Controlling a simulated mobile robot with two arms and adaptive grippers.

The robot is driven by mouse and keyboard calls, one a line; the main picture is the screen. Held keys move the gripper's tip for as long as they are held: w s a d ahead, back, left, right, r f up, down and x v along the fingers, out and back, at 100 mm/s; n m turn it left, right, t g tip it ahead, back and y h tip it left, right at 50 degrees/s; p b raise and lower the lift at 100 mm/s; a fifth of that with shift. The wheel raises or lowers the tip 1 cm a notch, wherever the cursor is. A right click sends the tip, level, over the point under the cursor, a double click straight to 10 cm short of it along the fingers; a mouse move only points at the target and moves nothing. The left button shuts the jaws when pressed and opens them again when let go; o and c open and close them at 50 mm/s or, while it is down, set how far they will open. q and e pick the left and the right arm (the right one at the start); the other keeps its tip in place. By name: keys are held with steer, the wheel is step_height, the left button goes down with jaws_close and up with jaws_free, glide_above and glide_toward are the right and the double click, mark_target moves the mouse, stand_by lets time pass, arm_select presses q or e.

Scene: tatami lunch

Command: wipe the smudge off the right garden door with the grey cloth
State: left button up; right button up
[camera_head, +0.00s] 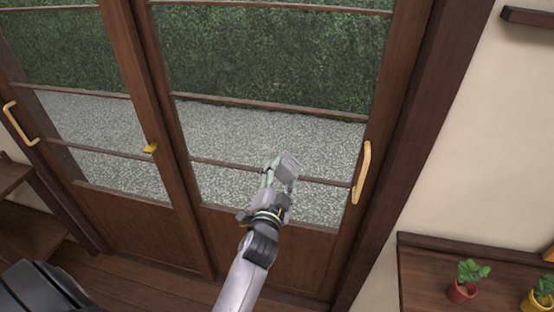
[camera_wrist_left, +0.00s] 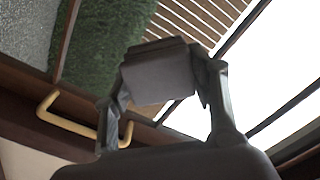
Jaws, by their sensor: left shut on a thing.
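The right garden door (camera_head: 273,240) has a dark wood frame and glass panes, with a pale handle (camera_head: 362,172) on its right side. My left gripper (camera_head: 279,178) is in front of the lower glass of this door. It is shut on the grey cloth (camera_head: 288,165), which looks like a folded block between the fingers. The cloth (camera_wrist_left: 158,74) and the fingers also show in the left wrist view. I cannot tell whether the cloth touches the glass. No smudge can be made out. My right gripper is not in view.
The left garden door (camera_head: 130,228) has a pale handle (camera_head: 18,124) and stands beside a yellow latch (camera_head: 150,148). A wooden shelf (camera_head: 425,275) at the lower right bears a red plant pot (camera_head: 461,291) and a yellow plant pot (camera_head: 536,302). Gravel and a hedge lie beyond the glass.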

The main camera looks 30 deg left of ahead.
arm_select(q)
steer(key=s+a+f+m+b, duration=0.2)
steer(key=a+f+m, duration=0.3)
steer(key=a+m, duration=0.4)
steer(key=w+a, duration=0.3)
steer(key=w, duration=0.3)
steer(key=shift+a, duration=0.15)
steer(key=shift+b+x, duration=0.4)
steer(key=shift+x, duration=0.6)
stand_by(0.4)
steer(key=shift+w+d, duration=0.2)
steer(key=shift+d, duration=0.8)
steer(key=shift+w+d, duration=0.15)
steer(key=shift+d, duration=0.8)
steer(key=shift+w, duration=0.15)
